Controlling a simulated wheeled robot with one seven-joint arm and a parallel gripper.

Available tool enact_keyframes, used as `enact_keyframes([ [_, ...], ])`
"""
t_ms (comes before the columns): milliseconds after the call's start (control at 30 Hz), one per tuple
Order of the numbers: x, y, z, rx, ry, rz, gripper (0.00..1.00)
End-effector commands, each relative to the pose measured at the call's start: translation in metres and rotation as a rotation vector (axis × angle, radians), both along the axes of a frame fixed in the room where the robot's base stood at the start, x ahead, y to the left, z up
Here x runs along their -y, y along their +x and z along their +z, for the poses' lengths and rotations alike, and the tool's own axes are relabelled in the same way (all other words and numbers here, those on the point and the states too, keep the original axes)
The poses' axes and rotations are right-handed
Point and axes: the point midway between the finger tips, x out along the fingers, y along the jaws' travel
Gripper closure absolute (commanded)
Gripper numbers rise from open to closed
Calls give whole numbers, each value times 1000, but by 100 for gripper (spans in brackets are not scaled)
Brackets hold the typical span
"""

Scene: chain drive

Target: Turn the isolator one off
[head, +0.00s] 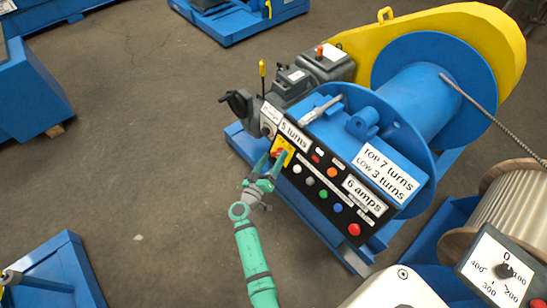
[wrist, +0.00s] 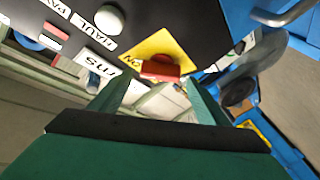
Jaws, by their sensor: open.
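The isolator is a red handle (wrist: 160,68) on a yellow plate (wrist: 150,47) in the wrist view, with lettering like "ON" beside the handle. The handle lies across the picture. In the head view the yellow plate (head: 284,150) sits at the upper left end of a black control panel (head: 327,191) on the blue winch. My gripper (head: 276,160) is right at the plate, its fingers open. In the wrist view the gripper (wrist: 156,92) has one finger on each side, just below the handle, with nothing seen between them. I cannot tell whether it touches the handle.
Several coloured buttons and labels line the panel beside the isolator. A black handwheel (head: 238,102) and a yellow-topped lever (head: 262,68) stand beyond it. The winch drum (head: 425,95) is to the right. Bare floor (head: 150,170) lies to the left.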

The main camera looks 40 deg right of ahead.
Motion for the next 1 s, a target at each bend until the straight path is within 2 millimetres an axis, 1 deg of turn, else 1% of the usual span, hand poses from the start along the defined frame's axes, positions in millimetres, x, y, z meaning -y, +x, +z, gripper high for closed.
enact_keyframes([
  [100,6,1,-1,-1,0,-2,30],
  [367,7,1,-1,-1,0,-2,30],
  [467,7,2,-1,-1,0,-2,52],
  [500,6,2,-1,-1,0,-2,62],
  [533,6,2,-1,-1,0,-2,69],
  [567,6,2,0,-1,0,-2,72],
  [833,6,2,0,-13,-1,6,72],
  [1000,6,2,1,-55,-5,29,72],
])
